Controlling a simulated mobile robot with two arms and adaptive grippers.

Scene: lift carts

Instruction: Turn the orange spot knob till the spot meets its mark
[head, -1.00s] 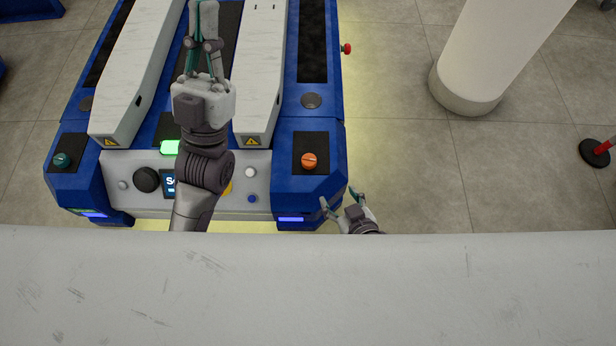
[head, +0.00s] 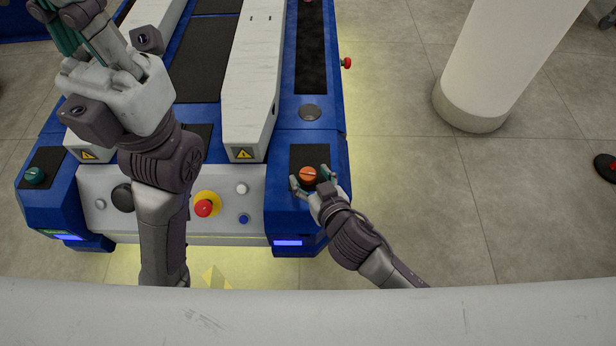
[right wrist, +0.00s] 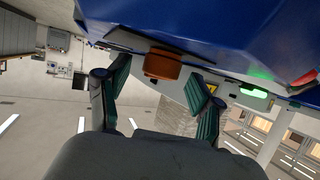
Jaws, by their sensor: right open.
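The orange spot knob (head: 308,174) sits on a black plate at the near right corner of the blue cart, with a pale line across its top. My right gripper (head: 309,180) is open, with one finger on each side of the knob. In the right wrist view the knob (right wrist: 162,66) lies between and beyond the fingertips (right wrist: 160,78), with visible space on both sides. The spot's mark cannot be made out. My left gripper (head: 72,18) is at the upper left over the cart, its fingertips cut off by the frame edge.
A green knob (head: 35,175) is at the cart's left corner. A red stop button on yellow (head: 205,207) and smaller buttons are on the front panel. White rails (head: 250,90) run along the cart. A white column (head: 490,70) stands right, with clear floor around it.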

